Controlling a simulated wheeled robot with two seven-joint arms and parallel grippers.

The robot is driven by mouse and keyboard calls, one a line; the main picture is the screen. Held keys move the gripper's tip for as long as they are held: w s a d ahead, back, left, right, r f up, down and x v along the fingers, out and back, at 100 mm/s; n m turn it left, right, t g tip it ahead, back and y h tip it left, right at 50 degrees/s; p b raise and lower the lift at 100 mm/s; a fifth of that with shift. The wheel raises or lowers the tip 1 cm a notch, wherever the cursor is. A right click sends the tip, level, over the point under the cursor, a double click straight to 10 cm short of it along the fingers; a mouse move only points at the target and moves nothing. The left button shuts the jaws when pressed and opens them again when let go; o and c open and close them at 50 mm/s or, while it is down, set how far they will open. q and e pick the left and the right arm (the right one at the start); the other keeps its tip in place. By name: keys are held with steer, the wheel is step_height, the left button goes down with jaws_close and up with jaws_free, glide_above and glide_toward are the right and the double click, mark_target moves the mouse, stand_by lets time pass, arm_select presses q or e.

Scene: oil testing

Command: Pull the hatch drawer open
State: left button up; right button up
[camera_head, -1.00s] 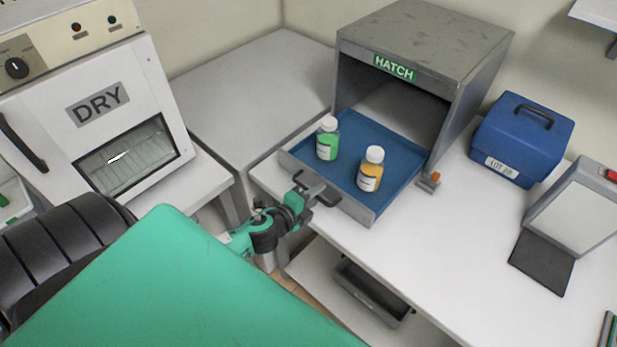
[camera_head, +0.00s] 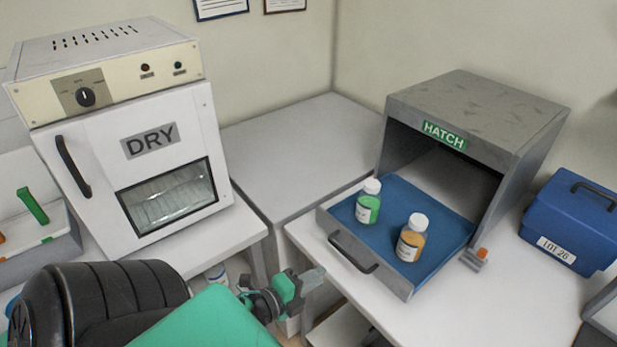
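The hatch (camera_head: 480,110) is a grey metal box on the right-hand table, with a green HATCH label. Its blue-lined drawer (camera_head: 400,255) is pulled out toward me. The drawer's dark handle (camera_head: 352,254) is on the front face. A green bottle (camera_head: 368,202) and an orange bottle (camera_head: 411,238), both white-capped, stand upright in the drawer. My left gripper (camera_head: 312,280) is just left of and below the handle, apart from it and holding nothing visible. Its fingers show small and edge-on, so I cannot tell their opening. My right gripper is not in view.
A white DRY oven (camera_head: 135,150) stands on the left. A blue case (camera_head: 572,222) sits right of the hatch. A bare grey cabinet top (camera_head: 300,150) lies between oven and hatch.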

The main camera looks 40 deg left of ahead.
arm_select(q)
steer(key=shift+s+r, duration=0.2)
steer(key=shift+s, duration=0.45)
steer(key=s+a+f+n+g+y, duration=0.1)
steer(key=s+a+f+n+g, duration=0.15)
steer(key=f, duration=0.85)
steer(key=s+a+f+n+g+y, duration=0.15)
steer(key=f+n, duration=0.25)
steer(key=f, duration=0.7)
steer(key=s+a+f+n+g+y, duration=0.1)
steer(key=s+a+f+n+g, duration=0.15)
steer(key=f, duration=0.95)
steer(key=s+d+f+n+g, duration=0.4)
steer(key=s+d+f, duration=0.2)
steer(key=s+f, duration=0.5)
steer(key=s+d+f+n+g+h, duration=0.1)
steer(key=s+d+f+n+g, duration=0.3)
steer(key=s+f, duration=0.8)
steer(key=shift+s+d+f, duration=0.2)
steer(key=shift+s+d, duration=0.05)
steer(key=shift+d, duration=0.7)
